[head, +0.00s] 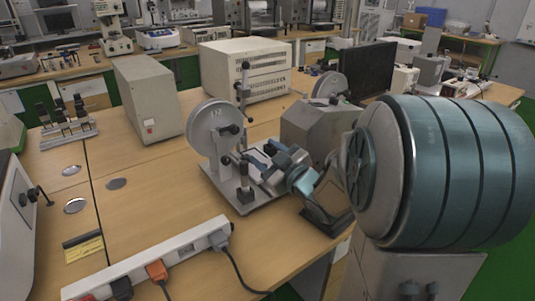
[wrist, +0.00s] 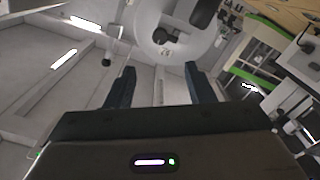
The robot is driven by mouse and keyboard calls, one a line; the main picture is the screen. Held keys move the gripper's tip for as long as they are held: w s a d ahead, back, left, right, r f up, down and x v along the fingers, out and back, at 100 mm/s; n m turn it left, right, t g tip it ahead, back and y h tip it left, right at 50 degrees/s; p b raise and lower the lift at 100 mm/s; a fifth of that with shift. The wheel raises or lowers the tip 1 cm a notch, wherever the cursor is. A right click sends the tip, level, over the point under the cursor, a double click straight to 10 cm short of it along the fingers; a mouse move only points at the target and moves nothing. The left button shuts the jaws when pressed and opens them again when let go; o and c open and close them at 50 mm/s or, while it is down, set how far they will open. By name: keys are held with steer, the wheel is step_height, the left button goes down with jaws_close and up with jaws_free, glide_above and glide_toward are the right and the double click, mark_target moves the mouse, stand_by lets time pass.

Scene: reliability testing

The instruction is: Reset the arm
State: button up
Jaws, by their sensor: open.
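My gripper (head: 266,168) is out over the wooden bench in the head view, beside a testing apparatus with a pale round disc (head: 215,128) and black knobs on a metal base plate (head: 222,184). In the wrist view my gripper (wrist: 160,76) shows two dark fingers wide apart, with nothing held between them. A pale disc with dark knobs (wrist: 178,38) lies beyond the fingers at the top. The head view does not show clearly whether the gripper touches the apparatus. My large teal arm joint hides the right part of the bench.
A grey box (head: 148,98) and a larger cream instrument (head: 245,68) stand behind the apparatus. A white power strip (head: 150,262) with plugs lies at the front. A grey housing (head: 312,130) sits close behind my gripper. The bench (head: 150,180) left of the apparatus is mostly clear.

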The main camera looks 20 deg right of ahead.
steer(key=shift+s, duration=0.1)
stand_by(0.4)
steer(key=s+a+r+m+g+h+p, duration=0.2)
steer(key=s+m+g+p, duration=0.2)
steer(key=s, duration=0.7)
steer(key=s+a+r+m+g+h+p, duration=0.2)
steer(key=s+m+g+p, duration=0.3)
steer(key=s+g+p, duration=0.4)
steer(key=s+r+g+h, duration=0.1)
steer(key=s, duration=0.1)
steer(key=shift+s+a+h, duration=0.2)
steer(key=shift+s+h, duration=0.1)
